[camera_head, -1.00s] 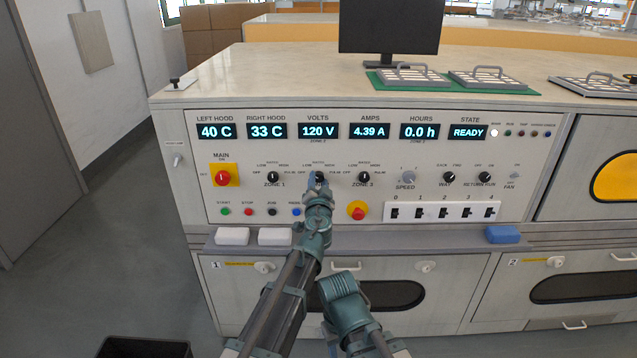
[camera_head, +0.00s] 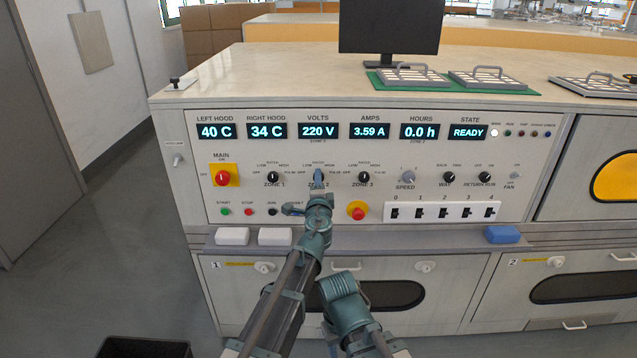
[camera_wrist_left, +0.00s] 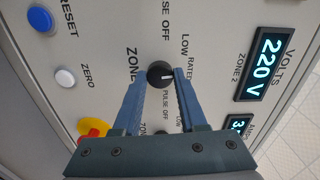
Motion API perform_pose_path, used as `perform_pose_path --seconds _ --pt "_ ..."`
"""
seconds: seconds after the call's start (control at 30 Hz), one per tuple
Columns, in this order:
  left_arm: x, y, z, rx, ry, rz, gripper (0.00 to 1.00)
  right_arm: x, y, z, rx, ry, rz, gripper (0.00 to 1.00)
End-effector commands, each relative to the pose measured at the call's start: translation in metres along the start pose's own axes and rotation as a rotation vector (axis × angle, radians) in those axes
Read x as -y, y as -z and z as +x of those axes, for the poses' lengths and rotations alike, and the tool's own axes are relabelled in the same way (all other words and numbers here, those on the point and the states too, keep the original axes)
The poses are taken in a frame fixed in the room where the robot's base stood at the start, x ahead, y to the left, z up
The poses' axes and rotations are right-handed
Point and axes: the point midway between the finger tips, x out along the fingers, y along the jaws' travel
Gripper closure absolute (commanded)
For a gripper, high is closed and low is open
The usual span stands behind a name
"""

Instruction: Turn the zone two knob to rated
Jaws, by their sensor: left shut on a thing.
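The zone two knob (camera_wrist_left: 158,74) is a round black knob on the panel, between the two blue fingers of my left gripper (camera_wrist_left: 158,85). In the wrist view its white mark points right, toward the RATED label (camera_wrist_left: 190,70). In the head view my left gripper (camera_head: 318,180) is at the knob and hides most of it. The gripper is shut on the knob. The volts display (camera_head: 318,131) reads 220 V and is labelled zone 2.
The zone 1 knob (camera_head: 273,177) and zone 3 knob (camera_head: 364,177) stand close on either side. A red and yellow stop button (camera_head: 358,212) sits below right. The amps display (camera_head: 370,131) reads 3.59 A; the state display (camera_head: 468,132) reads READY.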

Motion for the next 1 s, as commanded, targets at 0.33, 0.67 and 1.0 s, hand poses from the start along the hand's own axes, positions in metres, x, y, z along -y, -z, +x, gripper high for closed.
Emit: perform_pose_path --seconds 0.33,0.67,1.0 --pt "-0.0004 0.0007 -0.0008 -0.002 0.0 0.107 1.0 0.0 0.0 0.0003 0.0 0.0 0.0 0.5" --pt "-0.0005 0.0008 -0.0009 -0.002 0.0 0.122 1.0 0.0 0.0 0.0004 0.0 0.0 0.0 0.5" --pt "-0.0005 0.0006 -0.0008 -0.002 0.0 0.122 0.32 0.0 0.0 0.0003 0.0 0.0 0.0 0.5"
